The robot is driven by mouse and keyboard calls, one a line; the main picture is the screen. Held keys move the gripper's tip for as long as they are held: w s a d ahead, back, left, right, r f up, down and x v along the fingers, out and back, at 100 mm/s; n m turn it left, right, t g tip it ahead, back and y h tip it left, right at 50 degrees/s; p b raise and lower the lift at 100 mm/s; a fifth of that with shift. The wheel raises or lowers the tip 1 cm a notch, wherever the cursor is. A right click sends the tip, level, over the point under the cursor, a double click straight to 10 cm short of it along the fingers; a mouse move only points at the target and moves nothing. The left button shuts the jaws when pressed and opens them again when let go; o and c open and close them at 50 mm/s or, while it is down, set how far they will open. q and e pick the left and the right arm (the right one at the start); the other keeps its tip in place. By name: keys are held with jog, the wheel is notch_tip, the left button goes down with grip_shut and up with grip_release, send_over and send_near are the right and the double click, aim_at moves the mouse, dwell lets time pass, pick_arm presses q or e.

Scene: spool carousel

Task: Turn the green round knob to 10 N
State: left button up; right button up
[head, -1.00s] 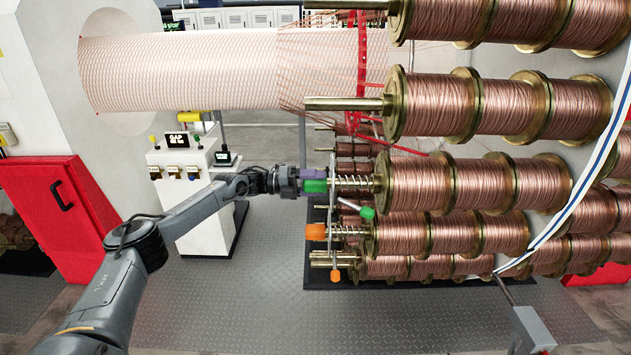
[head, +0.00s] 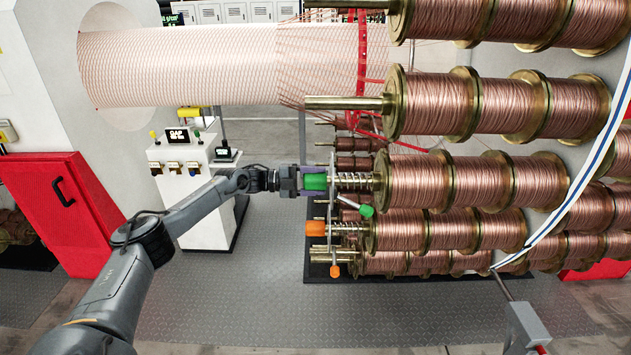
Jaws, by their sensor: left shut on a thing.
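The green round knob (head: 316,182) sits at the left end of a spring-loaded spool shaft (head: 352,181), at the middle of the view. My left gripper (head: 308,181) comes in from the left and is shut on the knob, its fingers at the knob's left part. A small green-tipped lever (head: 366,210) angles down to the right just below. Any force scale or reading at the knob is too small to read. My right gripper is not in view.
An orange knob (head: 316,229) and an orange-tipped lever (head: 335,271) sit just below. Rows of copper spools (head: 430,183) fill the right side. A white control console (head: 190,160) stands behind my left arm. The grey floor (head: 250,300) is clear.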

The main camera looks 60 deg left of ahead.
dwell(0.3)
pick_arm(q)
jog(key=o, duration=1)
jog(key=shift+o, duration=0.2)
jog(key=shift+s+a, duration=0.1)
jog(key=shift+s+a+f, duration=0.1)
jog(key=shift+s+a, duration=0.2)
jog(key=shift+s, duration=0.15)
jog(key=v, duration=0.9)
jog(key=shift+s, duration=0.2)
jog(key=shift+a, duration=0.15)
